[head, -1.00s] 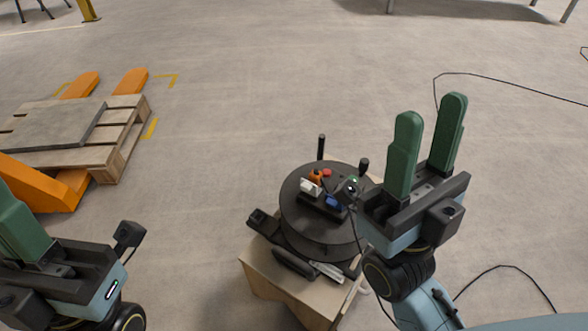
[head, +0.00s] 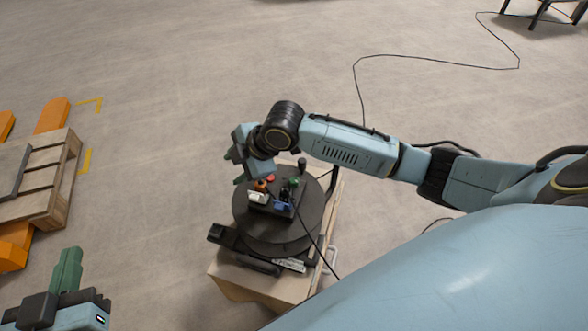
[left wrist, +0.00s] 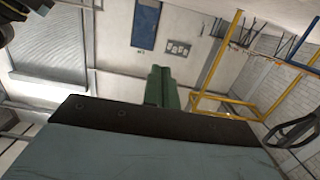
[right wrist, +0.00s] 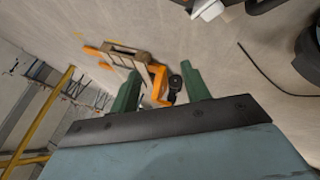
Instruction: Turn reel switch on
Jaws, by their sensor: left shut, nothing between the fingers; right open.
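A round black reel (head: 262,228) lies on a wooden crate (head: 240,291) in the head view. Its top carries a small panel with a white switch (head: 258,197), an orange knob (head: 261,185), a red button (head: 271,178), a blue switch (head: 282,207) and a green light (head: 294,181). I cannot tell which one is the reel switch or how it is set. My right gripper (head: 240,158) is above and behind the panel, apart from it. Its fingers are spread and empty in the right wrist view (right wrist: 160,92). My left gripper (head: 70,262) is shut and empty at lower left; its fingers touch in the left wrist view (left wrist: 162,88).
A dark upright handle (head: 302,164) stands at the reel's back edge. A wooden pallet (head: 62,192) on an orange pallet jack (head: 52,114) stands at left.

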